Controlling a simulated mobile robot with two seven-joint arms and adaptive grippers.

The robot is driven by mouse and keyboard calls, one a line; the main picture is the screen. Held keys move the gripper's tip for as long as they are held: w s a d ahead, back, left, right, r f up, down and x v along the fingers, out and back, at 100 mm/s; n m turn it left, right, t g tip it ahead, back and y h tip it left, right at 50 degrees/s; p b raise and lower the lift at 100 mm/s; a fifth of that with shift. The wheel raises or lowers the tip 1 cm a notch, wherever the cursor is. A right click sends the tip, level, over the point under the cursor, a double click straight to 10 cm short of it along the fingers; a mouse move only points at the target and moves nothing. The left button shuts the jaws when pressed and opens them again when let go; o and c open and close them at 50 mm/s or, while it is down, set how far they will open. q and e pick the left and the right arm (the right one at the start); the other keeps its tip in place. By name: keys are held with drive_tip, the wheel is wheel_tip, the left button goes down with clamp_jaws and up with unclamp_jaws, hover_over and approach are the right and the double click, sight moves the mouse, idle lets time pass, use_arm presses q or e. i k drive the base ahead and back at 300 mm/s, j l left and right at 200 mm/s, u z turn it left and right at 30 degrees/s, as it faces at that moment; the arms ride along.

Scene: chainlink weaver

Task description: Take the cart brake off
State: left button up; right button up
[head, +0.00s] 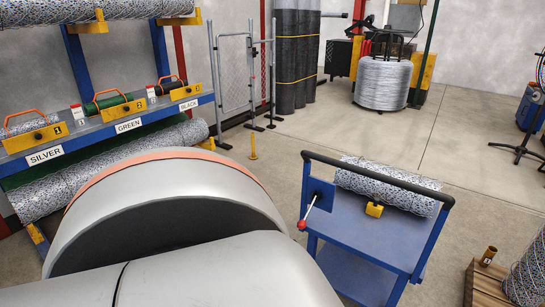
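The blue cart (375,240) stands at the lower right of the head view. Its black push handle (378,178) runs across its near top. A thin metal lever with a red knob (302,225) sits on the cart's left side, beside a blue upright plate (319,192); the lever slants down, its knob at the lower end. I take it to be the brake lever. A patterned mesh roll (388,186) lies on the cart with a yellow block (374,210) in front of it. Neither of my grippers shows; my large grey arm fills the lower left.
A blue rack (95,135) labelled SILVER, GREEN and BLACK holds rolls at the left. A wire coil (382,82) stands at the back. A wooden pallet (485,285) with a mesh roll (528,272) is at the lower right. Open floor (460,140) lies behind the cart.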

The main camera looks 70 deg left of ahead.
sight(308, 211)
drive_tip(key=u, duration=1.55)
drive_tip(key=k+l+u, duration=0.55)
drive_tip(key=i+j, duration=0.1)
